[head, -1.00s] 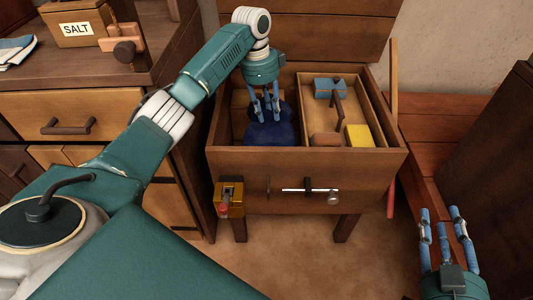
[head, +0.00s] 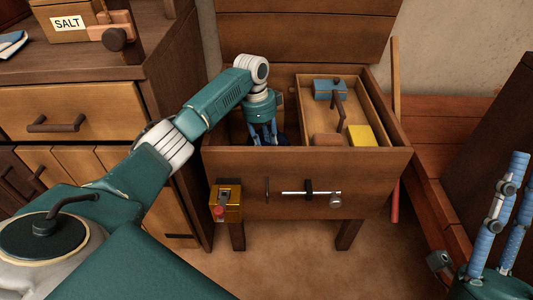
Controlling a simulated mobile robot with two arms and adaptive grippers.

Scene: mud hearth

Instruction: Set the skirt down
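The skirt (head: 284,139) is a dark blue bundle of cloth low in the left compartment of the open wooden chest (head: 305,180). Only a small part of it shows behind the chest's front wall and my gripper. My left gripper (head: 265,140) points down into that compartment, with its fingers at the cloth. The fingertips are hidden, so I cannot tell whether they grip it. My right gripper (head: 508,215) is empty at the right edge, its blue fingers raised and apart.
A tray (head: 372,102) in the chest's right side holds a blue box (head: 330,90), a yellow block (head: 360,135) and a brown block (head: 327,139). A brass lock (head: 226,203) hangs at the front left. A drawer cabinet (head: 80,112) with a salt box (head: 68,22) stands left.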

